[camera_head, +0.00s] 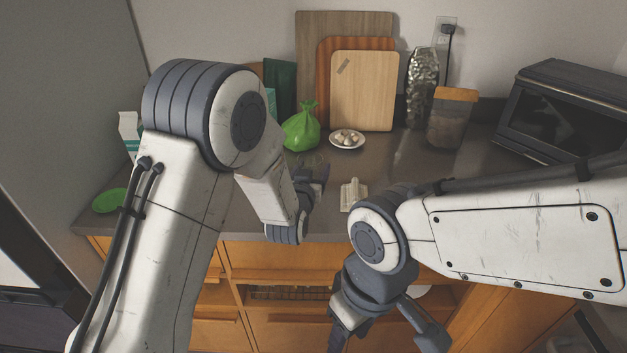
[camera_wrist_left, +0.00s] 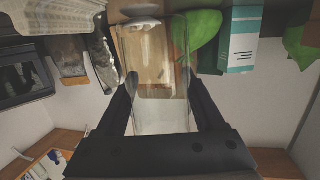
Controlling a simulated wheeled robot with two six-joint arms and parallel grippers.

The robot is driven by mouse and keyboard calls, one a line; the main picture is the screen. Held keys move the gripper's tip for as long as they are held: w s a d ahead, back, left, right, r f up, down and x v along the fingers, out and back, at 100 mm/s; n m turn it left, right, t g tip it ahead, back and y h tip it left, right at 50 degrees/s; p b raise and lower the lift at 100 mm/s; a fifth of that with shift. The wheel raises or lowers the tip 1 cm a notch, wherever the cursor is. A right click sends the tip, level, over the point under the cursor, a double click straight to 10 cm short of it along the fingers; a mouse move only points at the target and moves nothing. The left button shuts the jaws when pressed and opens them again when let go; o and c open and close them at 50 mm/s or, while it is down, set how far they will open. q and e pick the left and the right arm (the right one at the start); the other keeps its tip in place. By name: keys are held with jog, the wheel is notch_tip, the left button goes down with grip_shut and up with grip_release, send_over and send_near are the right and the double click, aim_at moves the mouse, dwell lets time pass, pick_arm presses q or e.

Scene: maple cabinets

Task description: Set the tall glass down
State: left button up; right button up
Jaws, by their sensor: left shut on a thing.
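The tall glass (camera_wrist_left: 157,85) is clear and stands between the two fingers of my left gripper (camera_wrist_left: 160,85) in the left wrist view, which looks upside down. The fingers are shut on its sides. In the head view my left gripper (camera_head: 312,178) is over the front part of the dark counter (camera_head: 400,172); the glass is hardly discernible there, and I cannot tell whether its base touches the counter. My right gripper (camera_head: 385,335) hangs low in front of the cabinets, its fingers apart, with nothing visible between them.
Behind my left gripper are a green bag (camera_head: 301,127), a plate of garlic-like bulbs (camera_head: 347,139) and cutting boards (camera_head: 364,92). A small white object (camera_head: 353,194) lies right of it near the edge. A jar (camera_head: 452,122) and toaster oven (camera_head: 565,112) stand right.

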pick_arm(q)
jog(key=shift+f, duration=2)
jog(key=shift+f, duration=0.2)
jog(key=o, duration=1.6)
jog(key=shift+c, duration=0.2)
